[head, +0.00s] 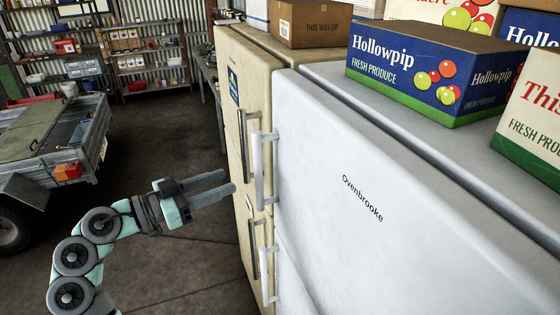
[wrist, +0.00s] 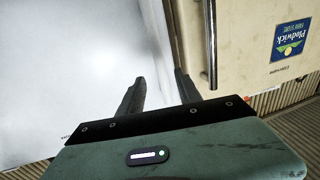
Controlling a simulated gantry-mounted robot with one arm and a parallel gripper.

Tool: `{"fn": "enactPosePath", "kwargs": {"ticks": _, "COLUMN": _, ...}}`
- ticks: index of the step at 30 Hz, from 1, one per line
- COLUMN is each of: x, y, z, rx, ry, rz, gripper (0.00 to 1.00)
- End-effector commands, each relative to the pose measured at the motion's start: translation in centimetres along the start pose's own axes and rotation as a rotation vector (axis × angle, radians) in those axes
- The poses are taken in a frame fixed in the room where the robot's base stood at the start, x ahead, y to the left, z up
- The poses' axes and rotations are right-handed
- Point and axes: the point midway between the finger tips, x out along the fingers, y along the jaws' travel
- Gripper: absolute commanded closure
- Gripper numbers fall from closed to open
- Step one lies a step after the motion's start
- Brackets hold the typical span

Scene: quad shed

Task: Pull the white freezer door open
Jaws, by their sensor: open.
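The white appliance's upper door (head: 340,190), marked Ovenbrooke, looks shut in the head view. Its white upright handle (head: 259,172) stands at the door's left edge. A second white handle (head: 265,275) sits lower down on the same appliance. Which door is the freezer's, I cannot tell. My gripper (head: 227,181) is open and empty, its fingers pointing right toward the upper handle, with their tips left of it.
A beige fridge (head: 250,75) stands close beside, with metal handles (head: 243,150) near the white ones; one metal handle also shows in the wrist view (wrist: 211,45). Produce boxes (head: 430,75) stand on top of the white appliance. A trailer (head: 60,140) stands left. Floor between is open.

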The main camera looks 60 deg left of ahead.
Motion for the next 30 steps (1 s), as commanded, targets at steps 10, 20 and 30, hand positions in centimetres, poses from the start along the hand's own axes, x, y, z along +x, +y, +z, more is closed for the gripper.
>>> {"fn": "enactPosePath", "kwargs": {"ticks": 10, "x": 5.3, "y": 0.2, "z": -0.3, "rx": 0.001, "ry": -0.002, "rz": 0.006, "gripper": 0.59}}
{"fn": "enactPosePath", "kwargs": {"ticks": 20, "x": 9.9, "y": 0.0, "z": -0.2, "rx": 0.002, "ry": 0.000, "rz": 0.001, "gripper": 0.59}}
{"fn": "enactPosePath", "kwargs": {"ticks": 30, "x": 10.5, "y": 0.0, "z": -0.1, "rx": 0.002, "ry": -0.001, "rz": -0.001, "gripper": 0.59}}
